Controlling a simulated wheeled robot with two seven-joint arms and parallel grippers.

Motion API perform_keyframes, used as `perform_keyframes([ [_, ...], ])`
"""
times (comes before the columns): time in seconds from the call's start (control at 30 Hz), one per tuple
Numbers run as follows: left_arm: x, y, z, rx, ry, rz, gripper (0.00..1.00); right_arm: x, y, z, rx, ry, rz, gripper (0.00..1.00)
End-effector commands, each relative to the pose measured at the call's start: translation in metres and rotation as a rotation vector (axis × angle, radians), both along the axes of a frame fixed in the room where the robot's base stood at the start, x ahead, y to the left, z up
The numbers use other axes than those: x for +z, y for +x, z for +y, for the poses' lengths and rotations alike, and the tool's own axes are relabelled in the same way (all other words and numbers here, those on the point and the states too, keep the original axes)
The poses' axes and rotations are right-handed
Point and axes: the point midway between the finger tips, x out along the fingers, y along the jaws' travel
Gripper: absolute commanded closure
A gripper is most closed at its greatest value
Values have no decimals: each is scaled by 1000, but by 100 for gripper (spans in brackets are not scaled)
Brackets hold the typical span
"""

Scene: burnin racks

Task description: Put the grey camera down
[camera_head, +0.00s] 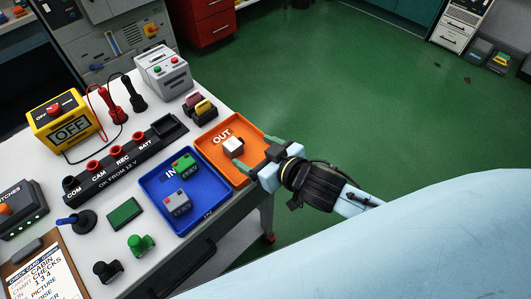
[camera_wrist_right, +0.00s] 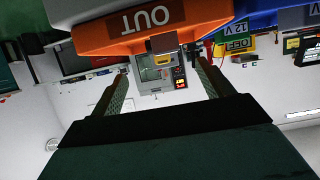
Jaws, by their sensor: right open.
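The grey camera (camera_head: 233,147), a small pale grey box, sits in the orange OUT tray (camera_head: 216,152), near its right side. My right gripper (camera_head: 262,160) is at the tray's right edge, with its fingers pointing left towards the box. It is open, and a gap to the box seems to show. In the right wrist view the two open fingers (camera_wrist_right: 160,88) frame a grey panel-like shape (camera_wrist_right: 155,75). I cannot tell whether that is the camera or equipment behind. The OUT tray (camera_wrist_right: 120,36) shows upside down above them. My left gripper is not in view.
The blue IN tray (camera_head: 208,216) beside the OUT tray holds a green-topped block (camera_head: 185,165) and a grey block (camera_head: 177,203). A black socket strip (camera_head: 115,166), a yellow OFF box (camera_head: 63,122) and a grey box (camera_head: 163,73) stand farther left.

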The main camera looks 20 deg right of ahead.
Motion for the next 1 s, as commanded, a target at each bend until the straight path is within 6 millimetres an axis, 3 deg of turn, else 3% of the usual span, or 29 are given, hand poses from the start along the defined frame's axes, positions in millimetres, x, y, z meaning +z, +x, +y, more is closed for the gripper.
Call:
perform_keyframes([
  [0.23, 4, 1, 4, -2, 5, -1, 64, 11, -26, -9, 0, 0, 1, 21],
  [0.67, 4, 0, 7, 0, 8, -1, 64, 13, -30, -11, -2, 0, 1, 21],
  [0.87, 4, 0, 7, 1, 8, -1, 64, 6, -38, -23, -79, -41, 90, 21],
  [1.0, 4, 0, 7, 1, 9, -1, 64, -10, -58, -40, -162, -108, 240, 21],
])
